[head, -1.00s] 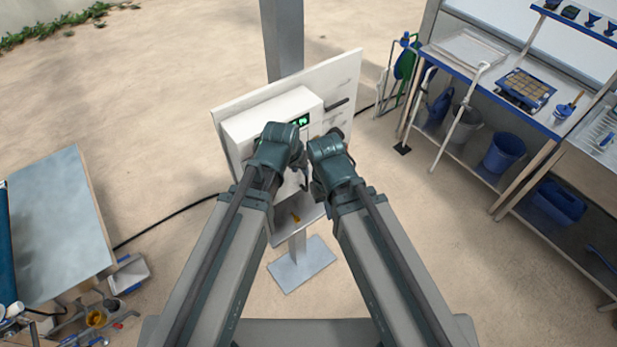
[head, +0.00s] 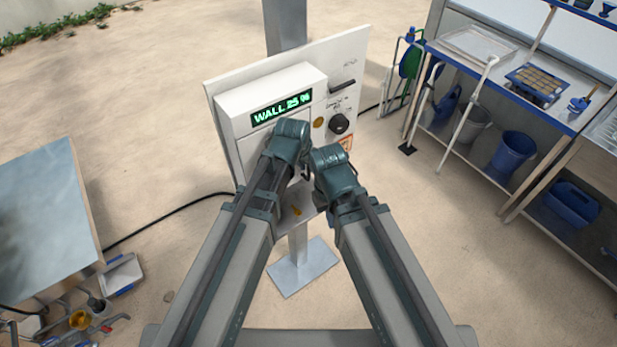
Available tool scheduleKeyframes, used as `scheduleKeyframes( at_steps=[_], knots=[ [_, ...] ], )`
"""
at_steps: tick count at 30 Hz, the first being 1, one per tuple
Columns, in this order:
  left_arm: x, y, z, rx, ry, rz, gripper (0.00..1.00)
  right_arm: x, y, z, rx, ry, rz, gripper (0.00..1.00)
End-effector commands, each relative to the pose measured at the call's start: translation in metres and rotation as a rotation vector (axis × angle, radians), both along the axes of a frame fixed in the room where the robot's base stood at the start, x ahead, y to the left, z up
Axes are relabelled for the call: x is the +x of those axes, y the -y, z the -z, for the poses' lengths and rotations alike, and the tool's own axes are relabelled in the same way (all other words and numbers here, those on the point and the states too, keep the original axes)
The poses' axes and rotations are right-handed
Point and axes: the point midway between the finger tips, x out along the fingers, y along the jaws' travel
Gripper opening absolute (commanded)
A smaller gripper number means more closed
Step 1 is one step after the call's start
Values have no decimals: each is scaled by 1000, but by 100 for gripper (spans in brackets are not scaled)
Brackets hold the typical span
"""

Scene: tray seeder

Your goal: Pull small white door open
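A white box (head: 285,84) with a green lit display (head: 281,107) reading "WALL 25" and a partly unclear ending is mounted on a pale panel. Below the display is a small white door (head: 250,150), a flat panel largely covered by my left arm. It looks closed, but its right and lower parts are hidden. My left gripper (head: 304,173) is in front of the box's lower part, mostly behind my own wrist. Its fingers and any contact with the door cannot be made out. My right gripper is hidden behind its wrist, just right of the left one.
The panel (head: 357,60) also carries a black knob (head: 339,123) and a dark handle (head: 342,86). A small tray (head: 313,203) sits below the box. A blue-edged bench (head: 470,68) stands right, a grey table (head: 45,215) left.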

Motion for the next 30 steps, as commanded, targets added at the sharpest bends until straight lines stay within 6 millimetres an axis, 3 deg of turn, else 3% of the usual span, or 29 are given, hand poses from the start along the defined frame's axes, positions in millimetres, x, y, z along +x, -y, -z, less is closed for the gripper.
scheduleKeyframes(
  at_steps=[1,4,14,20,30],
  knots=[
    [4,1,13,0,0,0,27,0,0,13,0,0,-1,0],
    [7,3,20,0,0,0,27,0,0,20,-1,0,-3,0],
    [8,3,21,0,0,0,27,0,0,21,-1,0,-4,0],
    [8,3,21,0,0,0,0,0,0,21,-1,0,-4,0],
    [8,3,21,0,0,0,0,0,0,21,-1,0,-4,0]
  ],
)
